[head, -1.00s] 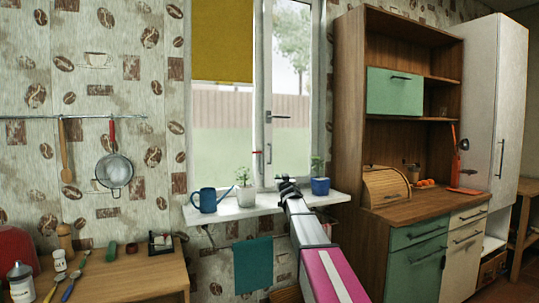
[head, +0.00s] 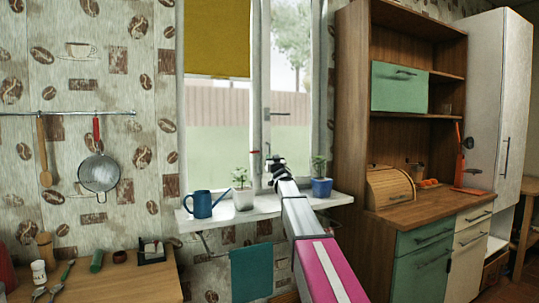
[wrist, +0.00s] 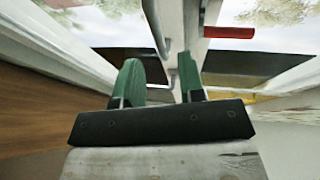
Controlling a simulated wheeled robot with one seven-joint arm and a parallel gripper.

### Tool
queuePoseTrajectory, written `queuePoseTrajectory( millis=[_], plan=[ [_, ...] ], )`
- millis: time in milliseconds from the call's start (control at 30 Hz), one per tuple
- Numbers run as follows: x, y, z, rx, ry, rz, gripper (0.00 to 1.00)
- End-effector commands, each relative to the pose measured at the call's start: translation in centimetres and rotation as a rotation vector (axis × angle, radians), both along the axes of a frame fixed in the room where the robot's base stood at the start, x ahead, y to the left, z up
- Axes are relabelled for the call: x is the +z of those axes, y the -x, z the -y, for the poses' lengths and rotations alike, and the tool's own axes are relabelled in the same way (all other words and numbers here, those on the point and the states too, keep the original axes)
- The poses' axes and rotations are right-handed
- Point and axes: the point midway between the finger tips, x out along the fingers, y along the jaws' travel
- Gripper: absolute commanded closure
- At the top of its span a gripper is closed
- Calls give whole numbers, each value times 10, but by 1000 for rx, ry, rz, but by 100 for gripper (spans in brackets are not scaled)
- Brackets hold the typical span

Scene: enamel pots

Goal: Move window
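The window (head: 259,85) has white frames and a grey lever handle (head: 277,113) beside the middle upright. My gripper (head: 273,161) is in front of the window, below that handle and above the sill. In the wrist view my gripper (wrist: 160,72) has its two green fingers spread apart. Grey metal bars on the window frame (wrist: 191,25) show beyond and between the fingertips; I cannot tell whether they touch. A small red piece (wrist: 229,31) sticks out from the frame to the right of the fingers.
A yellow blind (head: 217,38) covers the upper left pane. A wooden cabinet (head: 352,120) stands right.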

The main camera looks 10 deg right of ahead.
Motion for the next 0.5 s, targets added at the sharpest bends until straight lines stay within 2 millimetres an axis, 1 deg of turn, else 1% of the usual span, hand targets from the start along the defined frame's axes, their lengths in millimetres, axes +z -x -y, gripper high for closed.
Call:
queuePoseTrajectory(
  millis=[33,200,333,500],
  plan=[
    [5,-14,-1,0,0,0,63],
    [16,-40,-5,0,0,0,63],
    [22,-53,-6,0,0,0,63],
    [24,-56,-7,-1,0,-1,63]
  ],
)
